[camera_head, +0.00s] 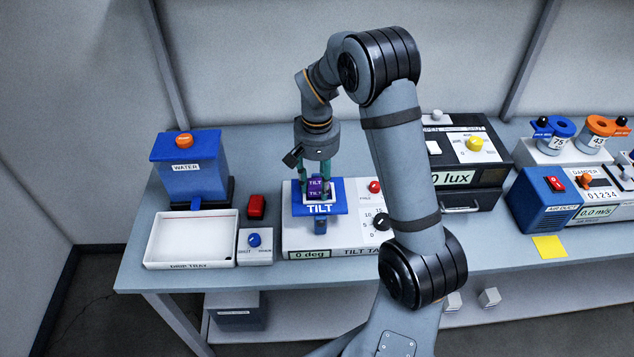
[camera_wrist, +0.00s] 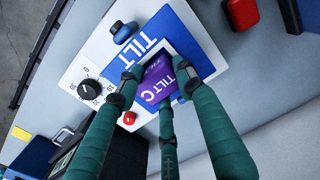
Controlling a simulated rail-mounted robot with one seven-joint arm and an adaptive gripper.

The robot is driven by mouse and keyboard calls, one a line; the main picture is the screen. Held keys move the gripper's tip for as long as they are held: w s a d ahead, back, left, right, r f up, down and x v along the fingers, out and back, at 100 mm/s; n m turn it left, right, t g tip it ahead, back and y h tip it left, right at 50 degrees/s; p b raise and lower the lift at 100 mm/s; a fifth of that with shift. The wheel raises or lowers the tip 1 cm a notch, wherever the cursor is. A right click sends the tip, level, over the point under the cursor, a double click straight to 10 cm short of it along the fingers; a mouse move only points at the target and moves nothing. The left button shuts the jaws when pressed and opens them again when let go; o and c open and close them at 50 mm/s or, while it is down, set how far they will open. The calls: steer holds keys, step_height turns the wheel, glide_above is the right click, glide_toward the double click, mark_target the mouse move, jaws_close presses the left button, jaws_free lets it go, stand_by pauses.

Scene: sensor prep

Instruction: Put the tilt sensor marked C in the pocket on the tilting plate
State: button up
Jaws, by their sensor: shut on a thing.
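The purple tilt sensor marked C (camera_wrist: 158,80) is between my gripper's teal fingers in the wrist view, its TILT C label facing the camera. It also shows in the head view (camera_head: 315,188). My gripper (camera_head: 318,181) points down and is shut on the sensor, over the blue tilting plate (camera_head: 338,206). In the wrist view the plate (camera_wrist: 172,28) has a white-edged pocket (camera_wrist: 193,47) around or just below the sensor. The fingers hide part of the pocket, and I cannot tell how deep the sensor sits. The tilt table (camera_head: 350,240) reads 0 deg.
A white drip tray (camera_head: 190,238), a blue water tank (camera_head: 190,170), a red block (camera_head: 256,206) and a blue-knobbed valve box (camera_head: 254,247) stand left. A black lux box (camera_head: 468,165) stands right, behind my arm. A yellow note (camera_head: 549,246) lies near the front edge.

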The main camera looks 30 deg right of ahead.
steer(key=shift+f+b, duration=0.25)
steer(key=shift+b, duration=0.05)
steer(key=o, duration=1.3)
steer(key=shift+o, duration=1.2)
steer(key=shift+r, duration=0.1)
steer(key=shift+r+p, duration=3.1)
steer(key=shift+r, duration=0.85)
steer(key=shift+f, duration=0.1)
step_height(320, 180, down, 8)
steer(key=b, duration=0.6)
